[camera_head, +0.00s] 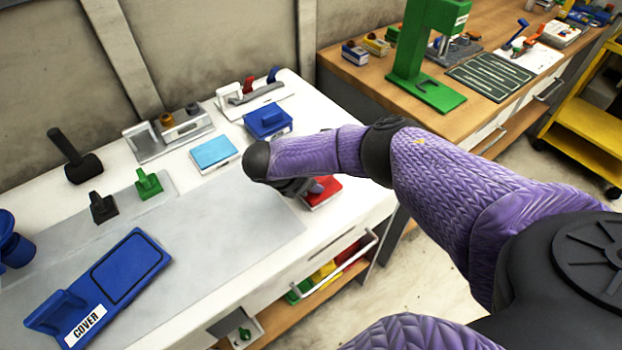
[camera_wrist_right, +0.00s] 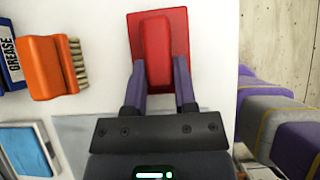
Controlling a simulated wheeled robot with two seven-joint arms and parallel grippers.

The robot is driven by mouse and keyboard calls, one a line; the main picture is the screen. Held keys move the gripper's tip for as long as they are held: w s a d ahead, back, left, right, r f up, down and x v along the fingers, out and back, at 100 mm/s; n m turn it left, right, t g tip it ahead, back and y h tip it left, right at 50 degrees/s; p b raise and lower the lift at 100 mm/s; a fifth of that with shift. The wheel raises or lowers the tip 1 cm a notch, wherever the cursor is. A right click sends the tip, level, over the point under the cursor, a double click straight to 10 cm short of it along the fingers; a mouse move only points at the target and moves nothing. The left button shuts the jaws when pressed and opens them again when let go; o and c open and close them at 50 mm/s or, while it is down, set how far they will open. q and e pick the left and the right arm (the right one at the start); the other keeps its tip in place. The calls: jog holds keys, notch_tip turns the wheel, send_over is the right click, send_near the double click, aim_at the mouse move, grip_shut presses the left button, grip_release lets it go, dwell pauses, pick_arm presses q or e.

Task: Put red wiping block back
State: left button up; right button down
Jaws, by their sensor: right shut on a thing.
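The red wiping block (camera_head: 324,193) is a flat red pad with a raised handle, near the front right edge of the white worktop (camera_head: 352,213). My right gripper (camera_head: 303,188) is beside it in the head view, partly hidden under my own purple arm. In the right wrist view the fingers of my right gripper (camera_wrist_right: 158,75) are closed on both sides of the handle of the red block (camera_wrist_right: 176,20). The block appears at or very near the worktop; I cannot tell whether it touches. My left gripper is not in view.
A light blue pad (camera_head: 213,153) and a blue box (camera_head: 267,122) stand left of and behind the block. An orange brush (camera_wrist_right: 45,68) lies nearby in the wrist view. A blue cover (camera_head: 105,285) lies at the front left. Bare worktop surrounds the red block.

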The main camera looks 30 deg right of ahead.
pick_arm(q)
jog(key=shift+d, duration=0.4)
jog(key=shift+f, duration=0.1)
pick_arm(e)
jog(key=shift+f, duration=0.2)
